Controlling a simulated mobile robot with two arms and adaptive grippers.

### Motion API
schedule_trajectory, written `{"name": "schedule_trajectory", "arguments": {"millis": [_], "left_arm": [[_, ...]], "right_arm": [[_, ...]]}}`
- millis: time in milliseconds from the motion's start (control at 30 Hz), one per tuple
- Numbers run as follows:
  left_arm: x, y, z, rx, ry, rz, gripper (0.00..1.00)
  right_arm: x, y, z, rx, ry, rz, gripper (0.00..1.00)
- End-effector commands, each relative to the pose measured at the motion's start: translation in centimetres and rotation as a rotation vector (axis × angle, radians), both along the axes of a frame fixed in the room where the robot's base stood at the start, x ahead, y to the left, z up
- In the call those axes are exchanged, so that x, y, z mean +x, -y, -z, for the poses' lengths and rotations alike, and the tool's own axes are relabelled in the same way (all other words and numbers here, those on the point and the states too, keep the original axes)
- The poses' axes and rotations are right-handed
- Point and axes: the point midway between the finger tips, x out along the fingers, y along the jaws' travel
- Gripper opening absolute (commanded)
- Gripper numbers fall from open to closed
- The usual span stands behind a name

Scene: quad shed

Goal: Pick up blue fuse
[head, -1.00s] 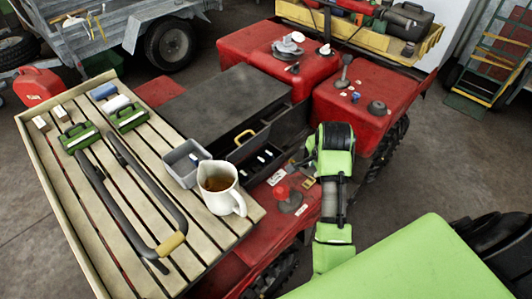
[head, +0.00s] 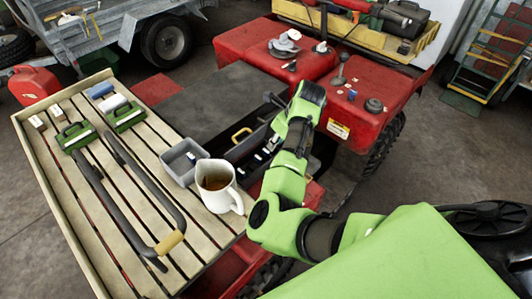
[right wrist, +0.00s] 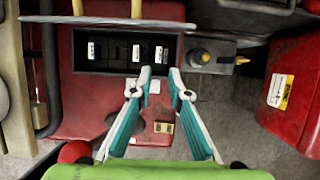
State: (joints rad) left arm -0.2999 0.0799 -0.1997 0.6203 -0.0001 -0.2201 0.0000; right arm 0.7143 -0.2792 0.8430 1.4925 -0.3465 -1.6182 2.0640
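I cannot pick out a blue fuse for certain. The tips appear in front of a black box (right wrist: 113,69) with white-labelled slots. In the head view my right arm partly covers that area. My left gripper is not in view.
Red bodywork (right wrist: 285,85) is at right.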

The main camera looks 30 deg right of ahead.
Motion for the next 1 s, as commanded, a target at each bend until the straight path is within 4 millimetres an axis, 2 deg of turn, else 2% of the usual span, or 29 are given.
{"name": "schedule_trajectory", "arguments": {"millis": [100, 367, 700, 967, 1000], "left_arm": [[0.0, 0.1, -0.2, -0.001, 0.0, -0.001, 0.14], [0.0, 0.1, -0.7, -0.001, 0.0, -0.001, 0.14], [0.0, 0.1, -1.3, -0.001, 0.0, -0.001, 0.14], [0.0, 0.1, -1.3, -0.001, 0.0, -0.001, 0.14], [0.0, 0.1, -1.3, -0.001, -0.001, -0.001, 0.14]], "right_arm": [[0.6, -0.2, 1.5, 0.001, -0.001, -0.002, 0.17], [1.4, -0.6, 2.9, 0.0, -0.001, -0.002, 0.17], [3.1, -1.4, 6.4, 0.0, 0.0, -0.001, 0.17], [3.2, -1.5, 6.6, 0.0, 0.002, 0.0, 0.17], [3.2, -1.5, 6.6, 0.0, 0.002, 0.0, 0.11]]}}
